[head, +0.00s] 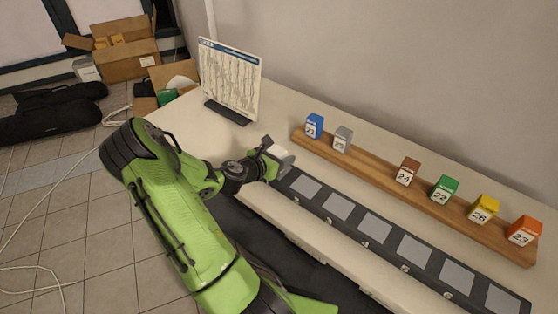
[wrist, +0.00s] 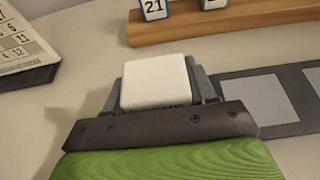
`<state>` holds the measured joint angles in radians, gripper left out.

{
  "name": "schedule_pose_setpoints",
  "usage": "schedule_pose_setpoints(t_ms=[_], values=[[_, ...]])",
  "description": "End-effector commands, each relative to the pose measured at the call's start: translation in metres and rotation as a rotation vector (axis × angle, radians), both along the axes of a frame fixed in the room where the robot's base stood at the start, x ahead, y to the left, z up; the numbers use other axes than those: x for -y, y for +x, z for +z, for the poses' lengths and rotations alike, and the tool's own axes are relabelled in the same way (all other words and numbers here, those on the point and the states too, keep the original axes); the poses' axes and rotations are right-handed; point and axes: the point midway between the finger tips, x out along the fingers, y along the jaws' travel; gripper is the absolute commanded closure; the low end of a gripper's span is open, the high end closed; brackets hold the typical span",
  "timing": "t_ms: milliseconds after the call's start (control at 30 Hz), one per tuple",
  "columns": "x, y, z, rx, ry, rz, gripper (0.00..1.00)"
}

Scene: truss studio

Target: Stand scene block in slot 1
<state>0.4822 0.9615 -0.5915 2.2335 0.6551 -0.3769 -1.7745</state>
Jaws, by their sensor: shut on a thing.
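My gripper (head: 274,160) is shut on a white block (head: 281,153), at the left end of a dark slot strip (head: 395,232) on the table. In the wrist view the white block (wrist: 156,82) sits between the fingers of my gripper (wrist: 160,92), with its plain face toward the camera. No number or word shows on it. The strip carries a row of grey square slots (head: 306,187). The strip's left end is hidden behind my gripper and the block. I cannot tell whether the block touches the strip.
A wooden rail (head: 375,185) behind the strip holds a blue block (head: 314,126), a grey block (head: 342,139), a brown block (head: 407,172), a green one (head: 444,189), a yellow one (head: 483,210) and an orange one (head: 524,231). A printed board (head: 230,79) stands at the table's left.

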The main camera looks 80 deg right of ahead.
Motion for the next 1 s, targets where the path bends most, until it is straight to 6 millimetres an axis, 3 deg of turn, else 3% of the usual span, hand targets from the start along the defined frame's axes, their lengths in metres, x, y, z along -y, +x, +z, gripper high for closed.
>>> schedule_pose_setpoints(t_ms=[333,367,500,833,1000], values=[[0.000,0.000,-0.006,0.000,-0.002,0.001,0.78],[0.000,0.000,-0.005,0.001,-0.001,0.001,0.40],[0.000,0.000,-0.005,0.001,-0.001,0.001,0.19],[-0.001,0.001,0.001,0.001,-0.002,0.001,0.19],[-0.033,0.016,0.015,0.000,0.001,0.008,0.19]])
